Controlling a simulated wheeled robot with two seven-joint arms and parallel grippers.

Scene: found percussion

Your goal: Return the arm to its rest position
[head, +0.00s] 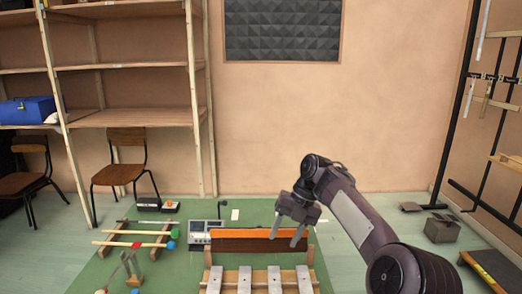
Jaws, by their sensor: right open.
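My right arm comes in from the lower right and bends over the green mat (180,270). Nothing shows between the fingers. The gripper is in front of an orange board (240,240) and hides part of it. I cannot tell whether the fingers touch the board. My left gripper is not in view.
Metal bars on a wooden frame (244,279) lie at the front. Mallets on a rack (130,244) and a grey device (203,231) are to the left. Two chairs (124,172) stand by wooden shelves (130,117). A black stand and grey box (441,228) are at the right.

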